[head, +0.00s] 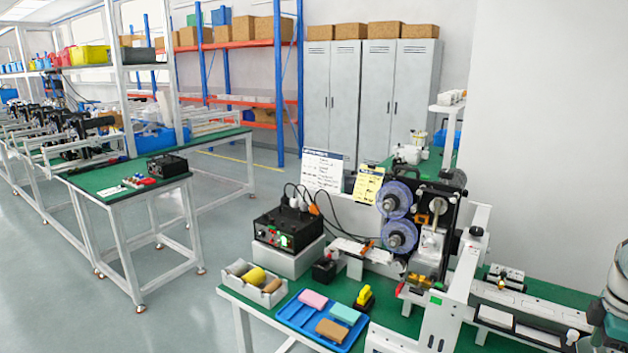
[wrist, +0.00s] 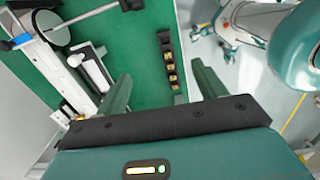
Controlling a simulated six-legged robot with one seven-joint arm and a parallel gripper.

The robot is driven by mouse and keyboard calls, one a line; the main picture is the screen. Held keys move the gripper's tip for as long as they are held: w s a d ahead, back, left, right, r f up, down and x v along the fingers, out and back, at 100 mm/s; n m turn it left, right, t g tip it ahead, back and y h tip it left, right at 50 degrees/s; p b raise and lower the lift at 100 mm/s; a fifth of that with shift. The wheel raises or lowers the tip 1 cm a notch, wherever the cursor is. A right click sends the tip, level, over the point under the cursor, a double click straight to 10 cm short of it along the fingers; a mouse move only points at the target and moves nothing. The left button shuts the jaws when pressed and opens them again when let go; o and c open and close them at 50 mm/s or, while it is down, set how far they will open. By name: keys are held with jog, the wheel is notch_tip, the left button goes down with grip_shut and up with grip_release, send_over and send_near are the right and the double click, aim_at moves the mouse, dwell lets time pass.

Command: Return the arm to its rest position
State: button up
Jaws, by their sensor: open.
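My gripper (wrist: 163,88) shows in the wrist view with its two green fingers spread wide apart. Nothing is between the fingers. Below them, a green bench top (wrist: 125,55) fills the middle of the wrist view. In the head view my gripper is not clearly visible; a green and white part of my arm shows at the right edge, over the right end of the bench.
A coder machine (head: 425,225) stands on the green bench. A blue tray (head: 295,317) with colored blocks lies at the bench front. A dark block with brass pieces (wrist: 170,65) lies near the gripper. Open floor (head: 80,300) lies at left.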

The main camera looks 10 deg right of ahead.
jog(key=w+a+r+m+h, duration=0.1)
jog(key=w+a+r, duration=0.15)
jog(key=a, duration=0.55)
jog(key=w+a+r+m+t, duration=0.1)
jog(key=w+a, duration=0.2)
jog(key=a, duration=0.4)
jog(key=w+a+r+m+h, duration=0.1)
jog(key=w+a+r, duration=0.15)
jog(key=a, duration=0.55)
jog(key=s+a+m+t+y, duration=0.1)
jog(key=s+a+m+t, duration=0.1)
jog(key=a, duration=0.9)
jog(key=s+a+f+m+t+y, duration=0.1)
jog(key=s+a, duration=0.4)
jog(key=a, duration=0.7)
jog(key=m+t, duration=0.1)
jog(key=m, duration=0.1)
jog(key=shift+a+f+m+t, duration=0.15)
jog(key=shift+m+t, duration=0.15)
jog(key=c, duration=0.7)
jog(key=shift+c, duration=0.2)
jog(key=shift+d, duration=0.25)
